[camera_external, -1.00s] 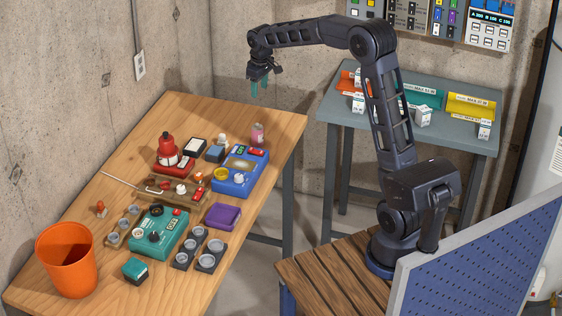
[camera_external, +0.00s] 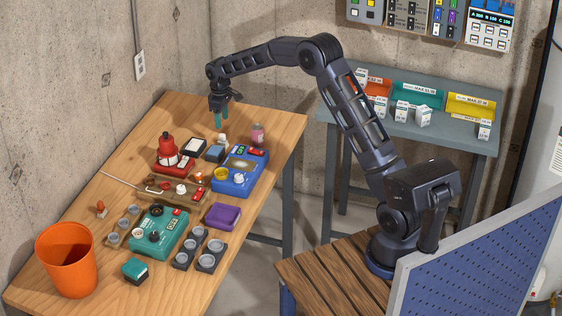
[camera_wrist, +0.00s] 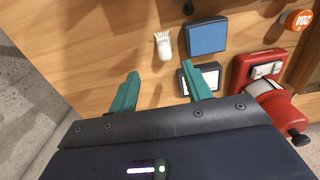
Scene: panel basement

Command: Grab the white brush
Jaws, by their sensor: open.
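The white brush (camera_wrist: 163,44) lies on the wooden table in the wrist view, beside a blue-topped block. In the external view a small white piece, likely the brush (camera_external: 222,138), shows just behind the blue block, below my gripper. My gripper (camera_external: 219,113) hangs above the far end of the table. Its green fingers (camera_wrist: 161,82) are spread apart with nothing between them, and the brush is ahead of them in the wrist view, apart from both.
The blue block (camera_wrist: 208,38) and a white-topped dark box (camera_wrist: 205,78) are close to the brush. A red device (camera_wrist: 262,70) stands to the right. A pink bottle (camera_external: 257,134) and a blue device (camera_external: 240,172) are nearby. Bare wood (camera_wrist: 105,62) lies left of the brush.

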